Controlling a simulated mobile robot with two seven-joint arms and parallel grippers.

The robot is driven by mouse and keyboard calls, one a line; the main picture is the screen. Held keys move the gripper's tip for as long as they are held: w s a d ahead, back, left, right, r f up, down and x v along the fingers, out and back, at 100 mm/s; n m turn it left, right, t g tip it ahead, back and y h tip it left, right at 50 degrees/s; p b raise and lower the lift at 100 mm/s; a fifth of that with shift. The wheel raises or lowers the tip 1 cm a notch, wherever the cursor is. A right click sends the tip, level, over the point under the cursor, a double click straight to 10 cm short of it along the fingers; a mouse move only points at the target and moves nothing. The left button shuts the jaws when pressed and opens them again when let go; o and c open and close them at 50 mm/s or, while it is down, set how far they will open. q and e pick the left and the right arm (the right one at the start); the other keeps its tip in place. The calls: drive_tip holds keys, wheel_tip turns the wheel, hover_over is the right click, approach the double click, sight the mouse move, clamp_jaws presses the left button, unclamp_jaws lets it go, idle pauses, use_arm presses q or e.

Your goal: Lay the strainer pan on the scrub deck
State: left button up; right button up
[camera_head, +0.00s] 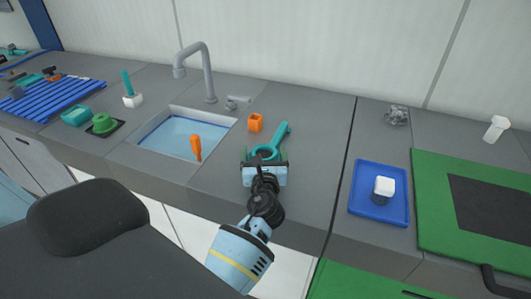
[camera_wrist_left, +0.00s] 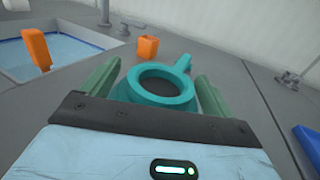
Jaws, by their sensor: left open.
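The teal strainer pan (camera_head: 282,135), a ring with a straight handle, lies on the grey counter right of the sink. My left gripper (camera_head: 266,158) is open at its near side. In the left wrist view the pan's ring (camera_wrist_left: 156,101) sits between the two green fingers of the gripper (camera_wrist_left: 158,72), and its handle points away to the upper right. I cannot tell if the fingers touch it. No surface is marked as the scrub deck; a blue slatted rack (camera_head: 62,98) lies at the far left and a green board with a dark panel (camera_head: 431,195) at the right.
The sink (camera_head: 171,149) has an orange-handled tool (camera_head: 196,147) and a grey tap (camera_head: 209,78). An orange block (camera_head: 256,122) stands behind the pan. A blue tray (camera_head: 364,190) holds a white-topped item (camera_head: 384,186). Counter around the pan is mostly clear.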

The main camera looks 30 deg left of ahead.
use_arm(q)
drive_tip(key=shift+d+r, duration=0.1)
drive_tip(key=shift+r, duration=0.05)
drive_tip(key=shift+c, duration=1.4)
drive_tip(key=c, duration=1)
drive_tip(key=shift+o, duration=0.2)
drive_tip(key=shift+r, duration=0.6)
drive_tip(key=r, duration=0.1)
drive_tip(key=r+p, duration=0.1)
drive_tip(key=shift+s+r+p, duration=0.3)
drive_tip(key=shift+s+r, duration=0.1)
drive_tip(key=s, duration=1.5)
drive_tip(key=shift+a+r, duration=0.25)
drive_tip(key=shift+r, duration=0.2)
use_arm(e)
drive_tip(key=shift+w+d+r+t, duration=0.1)
drive_tip(key=shift+w+r+t, duration=0.1)
drive_tip(key=shift+w+r, duration=0.4)
drive_tip(key=shift+w+d+r+t, duration=0.15)
drive_tip(key=shift+w+r, duration=0.25)
drive_tip(key=shift+r, duration=0.4)
use_arm(q)
drive_tip(key=shift+s, duration=0.1)
use_arm(e)
drive_tip(key=shift+a, duration=0.1)
